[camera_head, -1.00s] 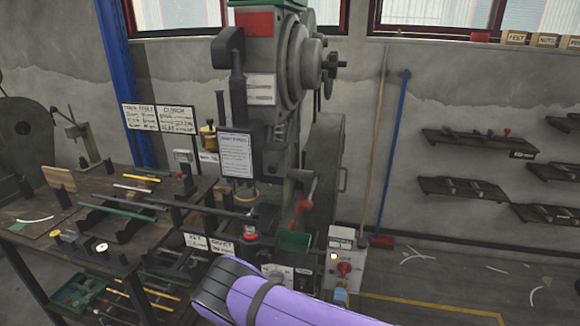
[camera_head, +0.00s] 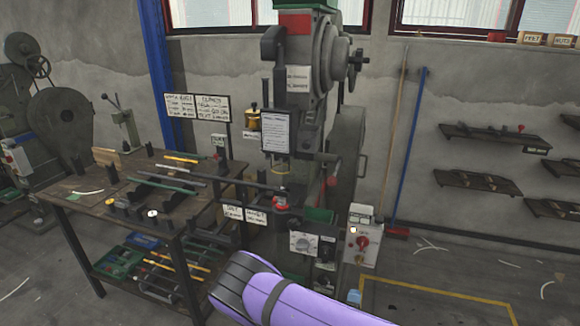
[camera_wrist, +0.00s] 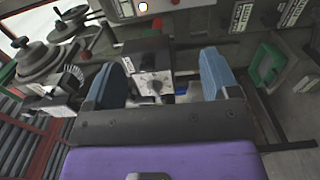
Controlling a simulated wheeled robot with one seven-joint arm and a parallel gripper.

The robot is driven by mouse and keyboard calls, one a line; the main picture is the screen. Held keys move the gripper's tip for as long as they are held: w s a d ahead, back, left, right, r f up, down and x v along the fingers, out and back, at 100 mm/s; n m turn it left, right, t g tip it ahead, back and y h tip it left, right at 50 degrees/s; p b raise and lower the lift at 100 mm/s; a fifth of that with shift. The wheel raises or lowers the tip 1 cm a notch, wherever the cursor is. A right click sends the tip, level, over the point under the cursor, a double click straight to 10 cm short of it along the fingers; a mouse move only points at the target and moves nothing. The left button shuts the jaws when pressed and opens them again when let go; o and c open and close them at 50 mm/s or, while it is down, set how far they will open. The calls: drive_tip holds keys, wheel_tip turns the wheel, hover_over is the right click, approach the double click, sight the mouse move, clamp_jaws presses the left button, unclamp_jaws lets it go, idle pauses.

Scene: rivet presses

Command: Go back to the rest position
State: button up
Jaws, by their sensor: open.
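My gripper (camera_wrist: 165,85) shows in the wrist view with its two blue fingers spread apart and nothing between them. Beyond the fingers are parts of a machine, with a light box bearing a dark dial. In the head view only my purple and black arm shows at the bottom centre; the fingers cannot be made out there. The rivet press (camera_head: 305,100) stands in front of the arm, apart from it as far as I can tell. Its control box with a dial (camera_head: 304,243) is just above the arm.
A switch box with a red knob (camera_head: 362,245) stands right of the press. Wall shelves (camera_head: 478,182) hang at the right. The floor at lower right is mostly clear.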

drive_tip(key=w+a+r+m+g+y, duration=0.1)
drive_tip(key=w+a+r+m+g, duration=0.1)
drive_tip(key=w+r+m+g, duration=0.45)
drive_tip(key=w+a+r+m+g+y, duration=0.1)
drive_tip(key=w+a+r+m, duration=0.15)
drive_tip(key=r, duration=0.75)
drive_tip(key=s+d+r+m+g+y, duration=0.1)
drive_tip(key=s+r+m+g+y, duration=0.2)
drive_tip(key=r, duration=1.6)
drive_tip(key=s+d+r+y, duration=0.1)
drive_tip(key=s+d+r, duration=0.1)
drive_tip(key=s+r, duration=0.3)
drive_tip(key=s+d+r+m+y, duration=0.1)
drive_tip(key=s+d+r, duration=0.25)
drive_tip(key=r, duration=0.35)
drive_tip(key=s+d+r+y, duration=0.1)
drive_tip(key=s+r, duration=0.3)
drive_tip(key=r, duration=0.1)
drive_tip(key=s+d+r, duration=0.2)
drive_tip(key=s, duration=0.4)
drive_tip(key=s+d+r+m+g+h, duration=0.1)
drive_tip(key=s+d+r, duration=0.1)
drive_tip(key=s, duration=0.5)
drive_tip(key=s+d+r+h, duration=0.1)
drive_tip(key=s+d+r, duration=0.1)
drive_tip(key=s+d, duration=0.2)
drive_tip(key=s, duration=0.3)
drive_tip(key=shift+s+r+m, duration=0.15)
drive_tip(key=shift+r+m, duration=0.15)
drive_tip(key=shift+r, duration=0.05)
